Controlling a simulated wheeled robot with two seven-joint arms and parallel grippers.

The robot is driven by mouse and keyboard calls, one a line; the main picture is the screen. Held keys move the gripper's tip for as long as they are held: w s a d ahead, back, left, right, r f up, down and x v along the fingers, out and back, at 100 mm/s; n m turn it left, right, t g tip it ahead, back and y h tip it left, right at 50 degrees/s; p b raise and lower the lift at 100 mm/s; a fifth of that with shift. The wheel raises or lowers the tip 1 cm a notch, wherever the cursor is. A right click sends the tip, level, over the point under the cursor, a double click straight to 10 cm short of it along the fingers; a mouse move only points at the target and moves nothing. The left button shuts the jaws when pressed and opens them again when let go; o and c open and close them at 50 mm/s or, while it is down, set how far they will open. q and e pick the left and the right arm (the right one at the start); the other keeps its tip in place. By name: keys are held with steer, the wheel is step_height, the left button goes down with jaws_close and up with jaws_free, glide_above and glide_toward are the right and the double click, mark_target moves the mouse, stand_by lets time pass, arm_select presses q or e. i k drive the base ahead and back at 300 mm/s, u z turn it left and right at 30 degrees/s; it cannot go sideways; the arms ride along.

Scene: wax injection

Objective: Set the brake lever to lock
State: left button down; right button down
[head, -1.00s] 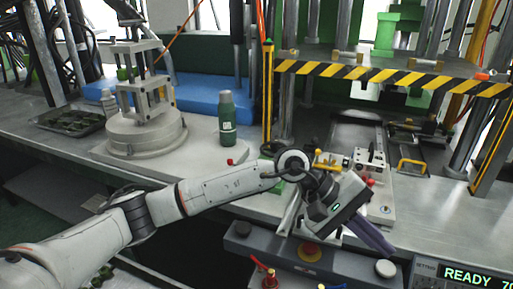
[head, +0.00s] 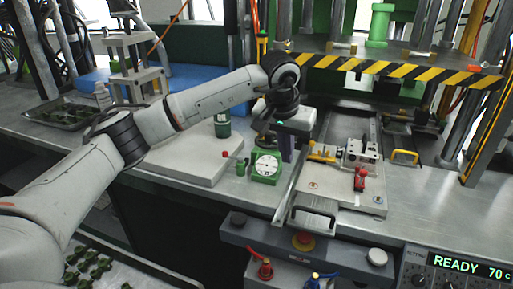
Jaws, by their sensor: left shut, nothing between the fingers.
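No lever is labelled as the brake, so I cannot tell which one it is. A small red knob (head: 225,153) shows at the right edge of the pale plate, and a lever with a red handle (head: 360,179) is on the fixture. Red (head: 265,268) and blue-topped (head: 314,279) handles stand on the front panel. My left gripper (head: 288,152) is shut and empty, pointing down behind the green dial gauge, left of the fixture. My right gripper is not in view.
The green dial gauge (head: 265,166) stands close to my left gripper. A striped press beam (head: 400,72) crosses above.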

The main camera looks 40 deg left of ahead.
mark_target(226, 153)
steer(key=z, duration=0.35)
steer(key=i, duration=0.35)
steer(key=u, duration=1.2)
steer(key=i, duration=0.5)
steer(key=z, duration=0.05)
